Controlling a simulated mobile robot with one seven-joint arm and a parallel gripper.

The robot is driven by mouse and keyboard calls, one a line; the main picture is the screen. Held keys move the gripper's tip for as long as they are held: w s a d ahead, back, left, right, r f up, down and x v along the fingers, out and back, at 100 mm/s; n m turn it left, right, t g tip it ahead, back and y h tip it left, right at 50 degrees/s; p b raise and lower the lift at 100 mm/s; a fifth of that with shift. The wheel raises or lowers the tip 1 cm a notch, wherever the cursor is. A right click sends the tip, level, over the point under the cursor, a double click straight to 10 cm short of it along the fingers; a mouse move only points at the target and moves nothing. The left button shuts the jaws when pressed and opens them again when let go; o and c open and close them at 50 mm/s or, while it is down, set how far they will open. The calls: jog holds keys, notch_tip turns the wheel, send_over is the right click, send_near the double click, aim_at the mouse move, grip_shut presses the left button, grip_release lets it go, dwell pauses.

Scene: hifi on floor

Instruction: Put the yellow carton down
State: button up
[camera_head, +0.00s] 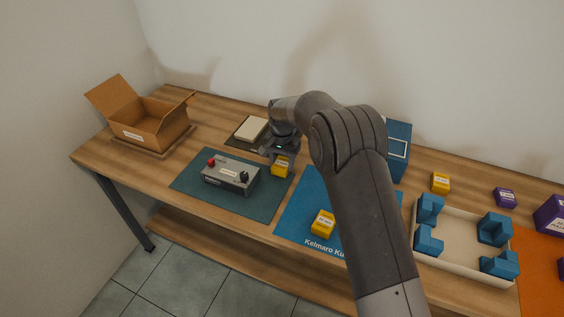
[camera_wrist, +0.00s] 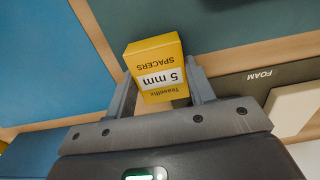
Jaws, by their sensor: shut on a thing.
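A yellow carton (camera_head: 281,168) is held between the fingers of my gripper (camera_head: 279,157), near the right edge of the dark green mat (camera_head: 263,204). In the wrist view the carton (camera_wrist: 156,62) reads "5 mm SPACERS" upside down, and the fingers of my gripper (camera_wrist: 161,92) press on its two sides. I cannot tell whether its bottom touches the surface. Another yellow carton (camera_head: 323,223) lies on the blue mat (camera_head: 292,216), and a third yellow carton (camera_head: 440,183) stands further right on the wood.
A grey control box (camera_head: 230,177) with a red button sits on the green mat, left of my gripper. A foam block (camera_head: 251,129) lies behind. An open cardboard box (camera_head: 150,128) is at left. A cream tray (camera_head: 459,238) with blue blocks and purple cartons (camera_head: 505,197) are at right.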

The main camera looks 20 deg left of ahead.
aim_at(282, 163)
jog(key=shift+f, duration=0.2)
jog(key=o, duration=1)
notch_tip(282, 163, up, 12)
jog(key=shift+r, duration=0.2)
